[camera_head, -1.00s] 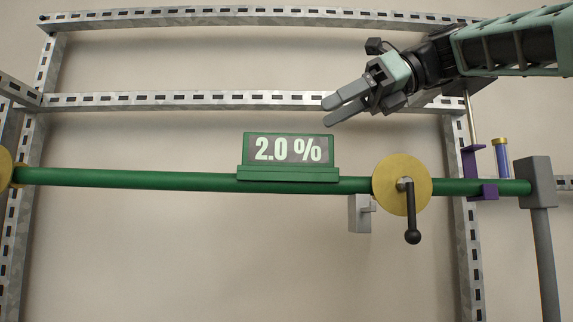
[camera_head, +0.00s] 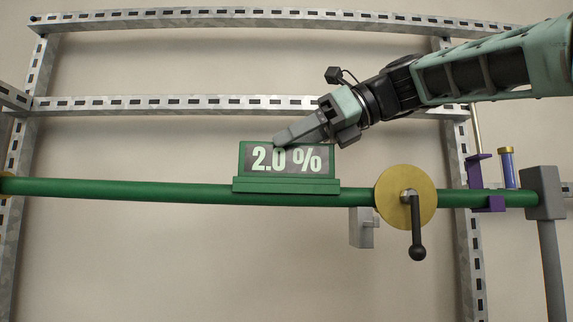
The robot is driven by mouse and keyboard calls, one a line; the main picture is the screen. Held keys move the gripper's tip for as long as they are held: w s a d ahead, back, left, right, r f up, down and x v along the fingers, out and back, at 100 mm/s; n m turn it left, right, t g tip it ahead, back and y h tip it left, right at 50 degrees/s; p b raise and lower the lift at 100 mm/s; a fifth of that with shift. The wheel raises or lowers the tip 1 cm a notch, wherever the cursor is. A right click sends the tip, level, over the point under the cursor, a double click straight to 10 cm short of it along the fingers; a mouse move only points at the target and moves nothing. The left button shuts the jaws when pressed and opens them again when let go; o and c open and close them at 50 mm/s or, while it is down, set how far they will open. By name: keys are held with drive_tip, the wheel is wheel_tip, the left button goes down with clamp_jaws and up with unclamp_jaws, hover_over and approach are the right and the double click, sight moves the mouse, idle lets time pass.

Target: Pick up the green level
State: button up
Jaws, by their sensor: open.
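The green level (camera_head: 286,185) sits upright on top of the green pipe (camera_head: 130,190), with a dark display reading "2.0 %". My gripper (camera_head: 283,137) comes in from the upper right, with its fingertips at the top edge of the level, overlapping the display's upper part in the picture. The fingers are seen nearly edge-on, one largely behind the other, so the gap between them is hidden. I cannot tell whether the fingers touch the level. Nothing shows as held.
A yellow disc (camera_head: 389,207) with a black crank handle (camera_head: 417,235) is on the pipe to the right. A grey block (camera_head: 361,228) hangs below the pipe. A purple bracket (camera_head: 476,180), a blue cylinder (camera_head: 508,170) and a grey post (camera_head: 550,250) are further right. Metal rails (camera_head: 150,104) run behind.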

clamp_jaws()
drive_tip(key=shift+r, duration=0.1)
